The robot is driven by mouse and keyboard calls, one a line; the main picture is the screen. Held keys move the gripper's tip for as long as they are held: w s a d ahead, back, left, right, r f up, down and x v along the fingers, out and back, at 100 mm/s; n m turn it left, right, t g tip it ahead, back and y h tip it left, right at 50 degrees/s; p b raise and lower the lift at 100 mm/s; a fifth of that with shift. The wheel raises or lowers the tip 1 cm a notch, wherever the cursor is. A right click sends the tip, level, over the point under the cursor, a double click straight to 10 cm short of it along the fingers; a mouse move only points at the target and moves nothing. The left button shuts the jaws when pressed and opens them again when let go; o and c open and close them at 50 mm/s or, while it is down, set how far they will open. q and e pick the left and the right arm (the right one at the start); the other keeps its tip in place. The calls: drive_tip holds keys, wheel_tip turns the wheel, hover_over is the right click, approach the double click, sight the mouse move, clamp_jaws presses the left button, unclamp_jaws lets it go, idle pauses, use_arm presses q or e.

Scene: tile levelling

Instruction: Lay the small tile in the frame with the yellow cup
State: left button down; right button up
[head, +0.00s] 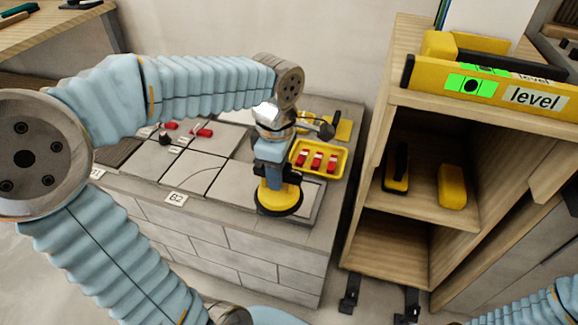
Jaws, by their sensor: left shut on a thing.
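My left gripper (271,165) reaches over the stone bench from above and is shut on the yellow cup (280,203), a round suction cup with a dark rim and blue-grey upper part. The cup is upright at the bench's right end. A light grey small tile (307,190) shows around and under the cup. A darker frame edge (317,206) runs along its right side. The cup hides much of the tile, and I cannot tell whether the tile lies flat in the frame or is slightly above it. My right gripper is out of view.
A yellow tray (339,160) with red pieces stands just behind the cup. Larger grey tiles (187,171) with red clips (203,132) cover the bench to the left, near a B2 label (175,199). A wooden shelf (425,225) bearing a yellow level (500,91) stands at right.

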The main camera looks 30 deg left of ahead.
use_arm(q)
drive_tip(key=s, duration=0.1)
drive_tip(key=s+r, duration=0.2)
drive_tip(key=shift+s+d, duration=0.3)
drive_tip(key=shift+d, duration=0.05)
drive_tip(key=shift+s+r+p, duration=0.15)
drive_tip(key=shift+r+p, duration=0.1)
drive_tip(key=shift+p, duration=0.05)
wheel_tip(320, 180, up, 6)
drive_tip(key=p, duration=0.5)
drive_tip(key=shift+r, duration=0.2)
